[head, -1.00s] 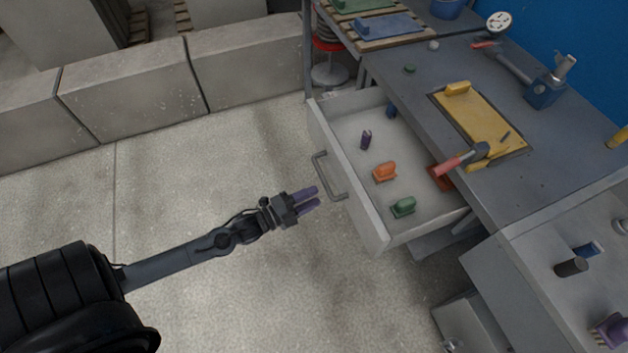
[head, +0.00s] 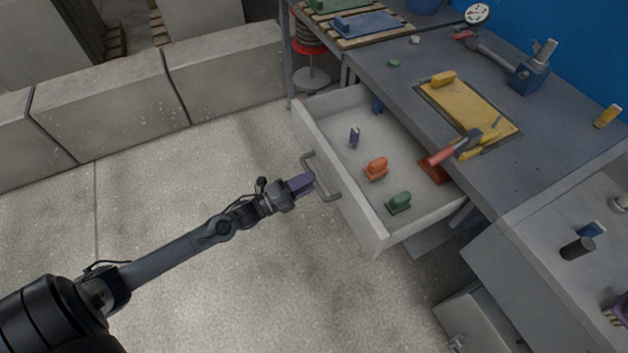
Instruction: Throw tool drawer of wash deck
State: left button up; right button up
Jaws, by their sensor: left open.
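The tool drawer (head: 340,186) stands pulled out from under the grey workbench (head: 470,105). Its grey bar handle (head: 325,182) is on the front panel, facing left. My right gripper is not in view.
On the bench lie a yellow board (head: 463,112) and a red-handled hammer (head: 456,146), its handle near the drawer's side. A lower grey counter (head: 555,225) stands at the right. Concrete blocks (head: 105,101) line the back left. The floor left of the drawer is clear.

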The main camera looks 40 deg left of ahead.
pick_arm(q)
jog(key=shift+x, duration=1.15)
grip_shut()
